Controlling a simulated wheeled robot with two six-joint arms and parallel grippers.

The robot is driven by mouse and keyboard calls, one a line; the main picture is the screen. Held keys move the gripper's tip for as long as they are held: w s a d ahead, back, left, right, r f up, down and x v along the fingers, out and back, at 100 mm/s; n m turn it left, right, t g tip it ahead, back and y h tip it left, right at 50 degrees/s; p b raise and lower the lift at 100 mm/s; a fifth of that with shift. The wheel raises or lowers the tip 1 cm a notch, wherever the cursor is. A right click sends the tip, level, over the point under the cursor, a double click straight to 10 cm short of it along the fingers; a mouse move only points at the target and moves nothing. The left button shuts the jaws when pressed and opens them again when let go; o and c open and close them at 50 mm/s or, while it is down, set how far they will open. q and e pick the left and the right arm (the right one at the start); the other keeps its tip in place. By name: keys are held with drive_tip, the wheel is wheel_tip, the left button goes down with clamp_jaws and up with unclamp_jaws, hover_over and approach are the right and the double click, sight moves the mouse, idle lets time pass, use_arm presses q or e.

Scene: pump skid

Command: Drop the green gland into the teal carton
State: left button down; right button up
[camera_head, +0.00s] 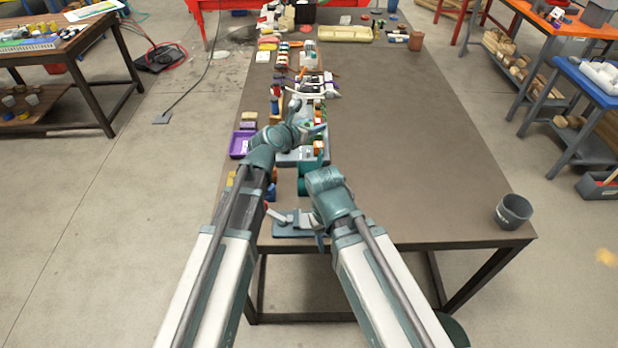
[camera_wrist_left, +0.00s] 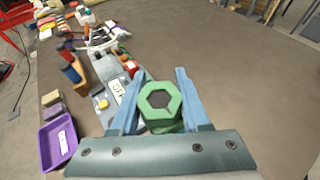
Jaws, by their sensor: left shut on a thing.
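The green gland (camera_wrist_left: 160,102), a hexagonal piece with a dark centre, sits between the two blue fingers of my left gripper (camera_wrist_left: 155,95) in the left wrist view. The gripper is shut on it, above the table. In the head view my left gripper (camera_head: 314,129) is over the row of parts near the table's left side; I cannot make out the gland there. A dark teal shape (camera_head: 304,182) shows beside my right wrist, partly covered; I cannot tell whether it is the teal carton.
A purple tray (camera_head: 240,144) lies at the table's left edge and also shows in the left wrist view (camera_wrist_left: 58,143). Several small parts line the left side. A dark grey cup (camera_head: 514,211) stands at the front right corner. The table's middle and right are mostly clear.

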use_arm(q)
wheel_tip(320, 180, down, 5)
drive_tip(key=b, duration=0.5)
drive_tip(key=shift+f, duration=0.2)
use_arm(e)
wheel_tip(320, 180, down, 6)
drive_tip(key=shift+r, duration=0.25)
use_arm(q)
drive_tip(key=shift+c, duration=1.5)
unclamp_jaws()
drive_tip(key=shift+s+a+r, duration=0.1)
use_arm(e)
drive_tip(key=shift+r, duration=0.1)
